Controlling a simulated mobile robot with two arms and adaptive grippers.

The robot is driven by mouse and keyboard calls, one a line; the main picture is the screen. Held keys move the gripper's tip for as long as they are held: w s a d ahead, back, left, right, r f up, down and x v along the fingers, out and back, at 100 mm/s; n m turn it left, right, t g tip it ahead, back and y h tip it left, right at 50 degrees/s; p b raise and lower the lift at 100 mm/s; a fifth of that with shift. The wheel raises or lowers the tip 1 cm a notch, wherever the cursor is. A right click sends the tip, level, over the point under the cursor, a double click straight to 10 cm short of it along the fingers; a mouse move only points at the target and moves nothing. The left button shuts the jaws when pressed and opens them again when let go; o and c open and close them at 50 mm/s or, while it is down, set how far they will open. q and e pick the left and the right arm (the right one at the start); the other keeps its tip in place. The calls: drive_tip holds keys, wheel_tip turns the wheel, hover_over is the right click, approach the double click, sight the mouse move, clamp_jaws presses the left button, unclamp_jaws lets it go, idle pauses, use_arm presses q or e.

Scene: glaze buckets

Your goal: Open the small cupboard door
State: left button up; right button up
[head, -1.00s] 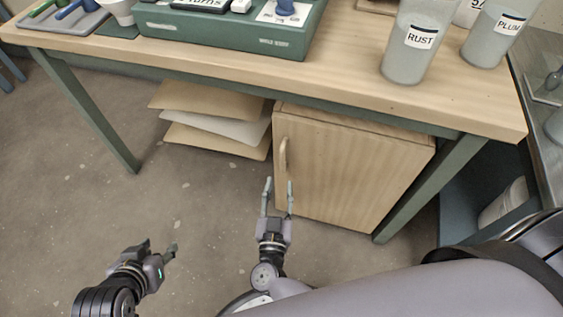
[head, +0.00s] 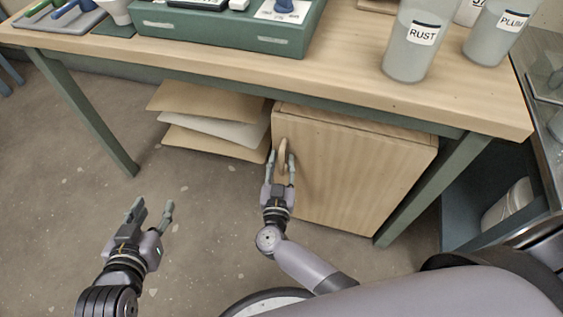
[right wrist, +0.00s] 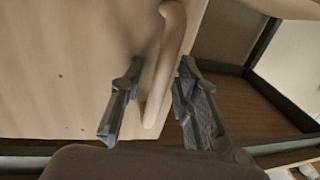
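The small cupboard (head: 355,175) stands under the workbench, and its pale wooden door (right wrist: 60,70) looks closed. An upright bar handle (head: 283,155) sits near the left edge of the door. My right gripper (head: 281,168) is at the handle, with one finger on each side of it. In the right wrist view the handle (right wrist: 165,65) runs between the two open fingers (right wrist: 155,105), with a gap visible on at least one side. I cannot tell whether either finger touches it. My left gripper (head: 152,212) is open and empty above the floor at the lower left.
The workbench top (head: 340,85) overhangs the cupboard, with a green leg (head: 430,190) close to its right. Stacked boards (head: 210,125) lie left of the cupboard. Buckets labelled RUST (head: 412,50) and PLUM (head: 495,35) stand on top. The floor (head: 200,235) in front is clear.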

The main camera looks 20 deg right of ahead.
clamp_jaws()
idle(0.6)
